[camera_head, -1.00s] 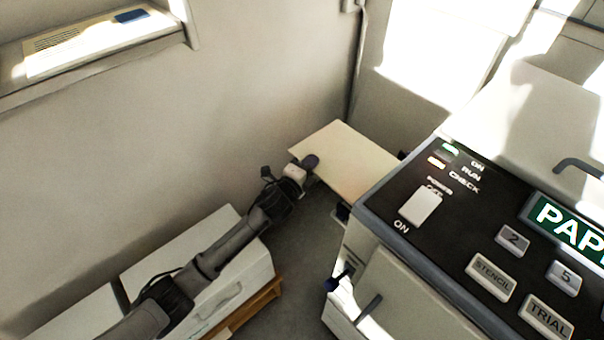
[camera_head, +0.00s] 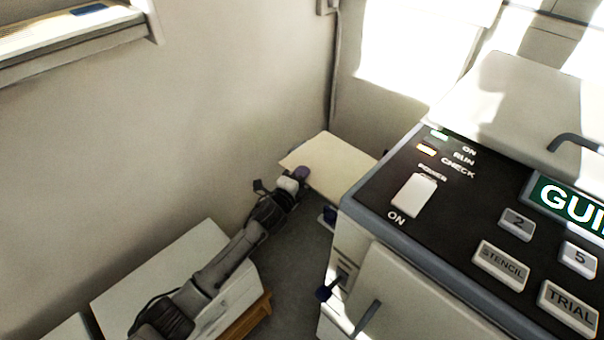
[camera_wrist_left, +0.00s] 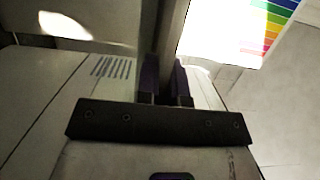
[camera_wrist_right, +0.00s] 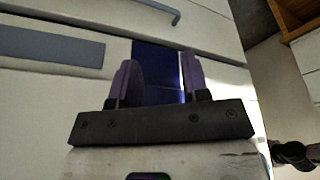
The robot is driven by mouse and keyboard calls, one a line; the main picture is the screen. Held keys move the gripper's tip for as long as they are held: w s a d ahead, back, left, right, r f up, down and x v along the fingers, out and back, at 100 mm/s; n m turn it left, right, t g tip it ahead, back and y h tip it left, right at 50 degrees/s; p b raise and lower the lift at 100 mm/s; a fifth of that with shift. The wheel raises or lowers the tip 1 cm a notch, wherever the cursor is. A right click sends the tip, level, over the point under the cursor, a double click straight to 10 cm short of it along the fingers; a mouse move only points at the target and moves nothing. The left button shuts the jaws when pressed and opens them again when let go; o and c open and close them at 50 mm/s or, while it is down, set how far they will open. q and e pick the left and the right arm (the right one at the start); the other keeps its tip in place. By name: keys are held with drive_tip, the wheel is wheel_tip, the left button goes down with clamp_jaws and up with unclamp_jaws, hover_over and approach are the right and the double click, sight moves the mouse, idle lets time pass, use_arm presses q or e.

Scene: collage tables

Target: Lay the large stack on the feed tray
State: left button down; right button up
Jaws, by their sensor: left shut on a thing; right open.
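My left gripper (camera_head: 300,176) is shut on the near left corner of a flat, cream rectangular slab (camera_head: 338,163), which looks like the large stack. The slab lies nearly level beside the machine in the head view. In the left wrist view my left gripper's fingers (camera_wrist_left: 166,76) close on a narrow pale strip (camera_wrist_left: 172,35) seen edge-on. I cannot tell a separate feed tray from the slab in the head view; the machine's body hides part of that area. My right gripper (camera_wrist_right: 157,68) is open in the right wrist view, in front of a dark blue part (camera_wrist_right: 156,82).
The large machine (camera_head: 385,285) with buttons and a green sign (camera_head: 570,203) fills the right side. A white cabinet (camera_head: 205,235) on an orange-brown base (camera_head: 246,318) stands at lower left. A window sill (camera_head: 80,45) holds a printed sheet. Grey floor shows between cabinet and machine.

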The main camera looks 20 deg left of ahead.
use_arm(q)
drive_tip(key=shift+s, duration=0.1)
drive_tip(key=c, duration=1.2)
unclamp_jaws()
drive_tip(key=shift+o, duration=0.2)
drive_tip(key=shift+f, duration=0.1)
drive_tip(key=shift+s+a+p, duration=0.1)
drive_tip(key=shift+s+p, duration=0.25)
drive_tip(key=shift+s, duration=0.05)
drive_tip(key=s+a+p, duration=0.2)
drive_tip(key=s+p, duration=0.3)
drive_tip(key=s, duration=0.7)
drive_tip(key=shift+s, duration=0.35)
